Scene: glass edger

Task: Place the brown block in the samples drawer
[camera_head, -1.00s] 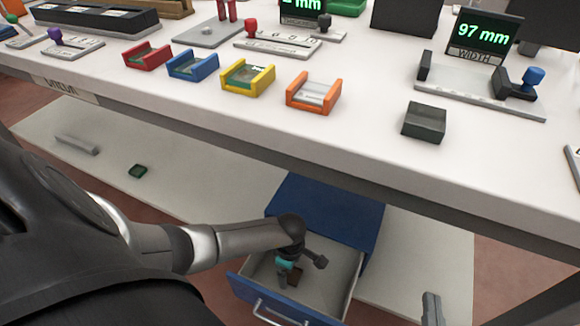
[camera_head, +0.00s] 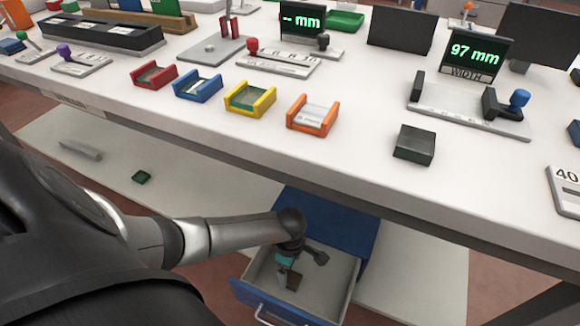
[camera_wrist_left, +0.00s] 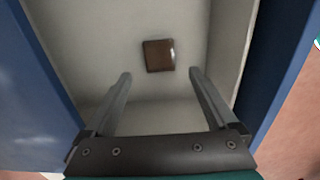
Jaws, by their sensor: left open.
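The block sits just beyond the fingertips in the wrist view. In the head view the left gripper (camera_head: 287,270) points down into the drawer. My right gripper is not in view.
The white table edge (camera_head: 330,160) overhangs the drawer. On the table stand red (camera_head: 153,75), blue (camera_head: 197,87), yellow (camera_head: 249,99) and orange (camera_head: 312,116) holders, a dark block (camera_head: 414,144) and a width gauge (camera_head: 470,110). A small green piece (camera_head: 141,177) lies on the lower shelf.

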